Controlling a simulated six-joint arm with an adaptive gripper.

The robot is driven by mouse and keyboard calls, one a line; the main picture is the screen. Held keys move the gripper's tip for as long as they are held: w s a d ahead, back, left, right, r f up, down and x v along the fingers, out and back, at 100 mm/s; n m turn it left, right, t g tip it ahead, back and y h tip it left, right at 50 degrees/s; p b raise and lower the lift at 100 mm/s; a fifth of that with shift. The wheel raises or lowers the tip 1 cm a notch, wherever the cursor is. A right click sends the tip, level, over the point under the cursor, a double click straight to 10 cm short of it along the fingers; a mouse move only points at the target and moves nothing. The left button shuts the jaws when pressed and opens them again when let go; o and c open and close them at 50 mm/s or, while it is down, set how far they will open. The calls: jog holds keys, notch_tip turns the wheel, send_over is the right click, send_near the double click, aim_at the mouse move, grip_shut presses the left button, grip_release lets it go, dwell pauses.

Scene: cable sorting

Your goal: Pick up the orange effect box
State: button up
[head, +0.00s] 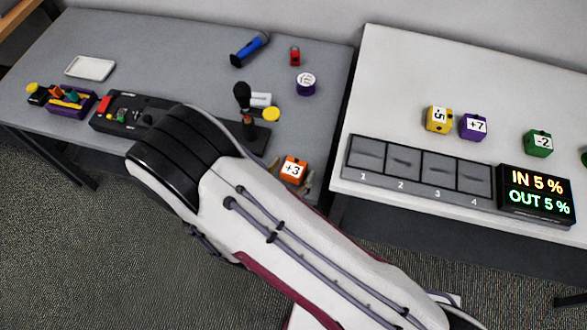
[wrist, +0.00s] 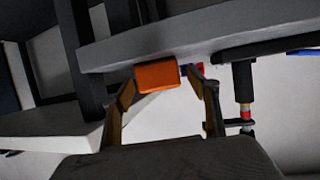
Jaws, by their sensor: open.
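The orange effect box (head: 293,169), marked "+3" on top, is at the front right edge of the grey table. My gripper (head: 292,177) is at the box, mostly hidden behind my arm in the head view. In the wrist view, the orange box (wrist: 157,76) appears between the tips of the two open fingers of my gripper (wrist: 163,82). The left finger is close to the box and a small gap shows at the right; I cannot tell whether either touches it.
A black stand (head: 249,128) with upright parts is just behind the box. A black control panel (head: 130,115) lies left. On the white table (head: 420,80) are yellow (head: 439,119), purple (head: 473,127) and green (head: 538,143) boxes, a numbered slot tray (head: 416,190) and a display (head: 536,194).

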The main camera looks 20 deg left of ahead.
aim_at(291, 172)
dwell(0.4)
jog(key=c, duration=1.3)
jog(key=shift+r, duration=0.15)
jog(key=shift+r, duration=4.85)
